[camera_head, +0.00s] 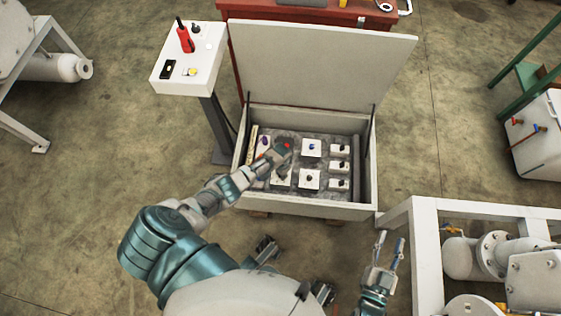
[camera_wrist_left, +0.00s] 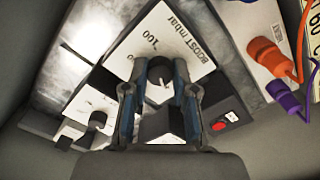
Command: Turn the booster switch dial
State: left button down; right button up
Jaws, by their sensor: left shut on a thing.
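The white booster plate (camera_wrist_left: 130,45), printed "BOOST mbar" and "100", lies tilted in the left wrist view. Its small dial (camera_wrist_left: 158,78) is between the fingers of my left gripper (camera_wrist_left: 160,75), which is shut on it. In the head view my left gripper (camera_head: 282,152) is over the left part of the open box and hides most of that plate. The dial itself cannot be made out there. My right gripper (camera_head: 390,243) is open and empty, in front of the box at its right corner.
The open box (camera_head: 300,208) has a raised lid (camera_head: 318,62) and holds several white plates with knobs. Orange (camera_wrist_left: 268,55) and purple (camera_wrist_left: 284,95) connectors with cables sit near the left gripper. A white pedestal (camera_head: 190,58) stands at the left, a white frame (camera_head: 427,255) at the right.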

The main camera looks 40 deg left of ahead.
pick_arm(q)
jog(key=shift+w+r, duration=0.1)
jog(key=shift+w, duration=0.05)
jog(key=c, duration=0.9)
grip_release()
notch_tip(320, 180, up, 12)
jog(key=shift+f, duration=0.15)
